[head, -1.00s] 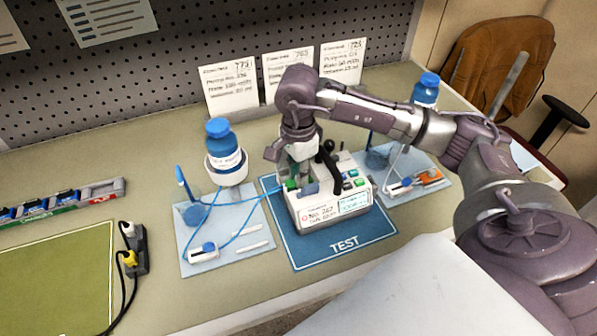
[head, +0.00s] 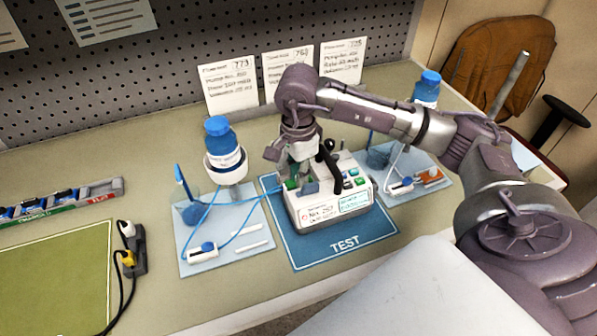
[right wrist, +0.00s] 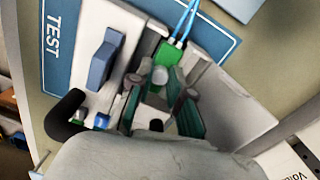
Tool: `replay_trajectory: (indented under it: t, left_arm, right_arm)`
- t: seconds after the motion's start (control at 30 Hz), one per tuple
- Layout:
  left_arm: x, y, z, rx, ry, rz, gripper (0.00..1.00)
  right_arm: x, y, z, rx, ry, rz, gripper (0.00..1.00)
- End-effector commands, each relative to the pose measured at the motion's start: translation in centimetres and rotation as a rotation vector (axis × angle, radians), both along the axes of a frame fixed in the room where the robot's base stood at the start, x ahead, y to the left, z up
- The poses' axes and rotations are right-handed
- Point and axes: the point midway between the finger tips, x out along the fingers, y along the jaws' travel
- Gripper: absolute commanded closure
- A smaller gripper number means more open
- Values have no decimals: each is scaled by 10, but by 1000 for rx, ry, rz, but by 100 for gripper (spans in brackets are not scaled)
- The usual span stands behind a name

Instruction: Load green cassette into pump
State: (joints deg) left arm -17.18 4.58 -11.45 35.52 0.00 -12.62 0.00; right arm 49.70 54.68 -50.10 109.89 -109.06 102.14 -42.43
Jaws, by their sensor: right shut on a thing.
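The white pump (head: 313,217) stands on the blue TEST mat (head: 345,251), its labelled front facing me. The green cassette (head: 291,184) is at the left part of the pump's top, mostly hidden by my gripper in the head view. In the right wrist view the cassette (right wrist: 170,53) has two blue tubes running from its end. My right gripper (head: 298,172) is shut on the cassette, reaching down over the pump. Whether the cassette is fully seated in the pump's slot I cannot tell. My left gripper is not in view.
The pump's black handle (head: 327,160) and blue block (right wrist: 104,58) stand close beside my gripper. Blue tubing (head: 232,236) runs to a tray (head: 258,214) with a blue-capped bottle (head: 218,140) behind. Another tray is right of the pump. A rack (head: 60,205) lies far left.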

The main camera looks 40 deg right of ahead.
Motion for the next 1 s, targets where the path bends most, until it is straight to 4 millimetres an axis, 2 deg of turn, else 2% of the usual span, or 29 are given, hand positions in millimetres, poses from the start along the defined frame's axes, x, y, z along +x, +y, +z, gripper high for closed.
replay_trajectory:
  t: [0.07,0.1,0.27,0.57,0.6,0.67,1.0]
  left_arm:
    - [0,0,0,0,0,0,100]
    - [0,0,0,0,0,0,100]
    - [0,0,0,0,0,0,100]
    - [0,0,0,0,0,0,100]
    - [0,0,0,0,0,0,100]
    - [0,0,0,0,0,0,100]
    - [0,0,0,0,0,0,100]
  right_arm:
    - [0,0,0,0,0,0,100]
    - [0,0,0,0,-1,0,80]
    - [0,0,0,0,-1,0,53]
    - [0,0,0,0,-1,0,52]
    - [0,0,0,0,-1,0,51]
    - [0,0,0,0,-1,0,43]
    - [0,0,1,0,-2,0,35]
